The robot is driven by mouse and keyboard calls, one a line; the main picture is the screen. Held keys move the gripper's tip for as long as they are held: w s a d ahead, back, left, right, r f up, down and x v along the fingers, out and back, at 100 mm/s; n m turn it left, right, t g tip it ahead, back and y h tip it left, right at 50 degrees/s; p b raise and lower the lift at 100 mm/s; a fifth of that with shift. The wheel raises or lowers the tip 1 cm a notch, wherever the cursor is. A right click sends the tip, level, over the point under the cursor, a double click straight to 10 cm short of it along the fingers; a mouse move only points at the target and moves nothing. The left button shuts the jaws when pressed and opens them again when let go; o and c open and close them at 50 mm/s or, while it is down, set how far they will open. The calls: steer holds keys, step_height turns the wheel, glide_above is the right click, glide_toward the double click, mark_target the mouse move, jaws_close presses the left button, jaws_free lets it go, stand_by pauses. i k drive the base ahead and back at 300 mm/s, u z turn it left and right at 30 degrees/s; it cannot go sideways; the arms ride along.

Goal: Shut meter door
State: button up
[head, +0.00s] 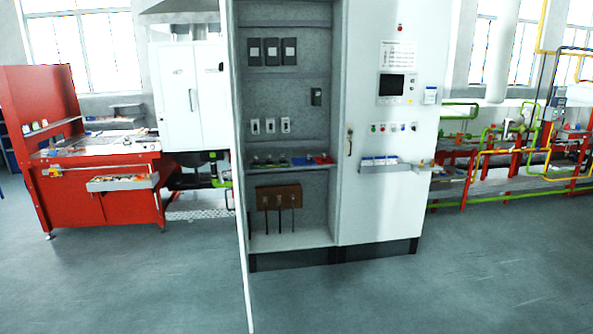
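A tall white and grey cabinet (391,212) stands in the middle of the head view. Its left compartment (290,100) is open and shows dark meter-like boxes, small white switches, a shelf and a brown block with dark rods. The white meter door (239,190) stands open at the left side of this compartment. I see it almost edge-on, as a narrow strip reaching toward me down to the bottom of the view. Its faces and any handle on it are hidden. My gripper is not in view.
The right cabinet front (420,40) is closed, with a screen (397,87), buttons and a small protruding shelf (385,168). A red workbench (105,195) with a pulled-out drawer (122,183) stands at left. Pipes on red stands are at right. The grey floor (400,295) in front is clear.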

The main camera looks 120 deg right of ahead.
mark_target(225, 15)
steer(key=z, duration=0.85)
steer(key=i, duration=0.1)
steer(key=z, duration=2.8)
steer(key=i, duration=1)
steer(key=u, duration=3.1)
steer(key=k, duration=0.9)
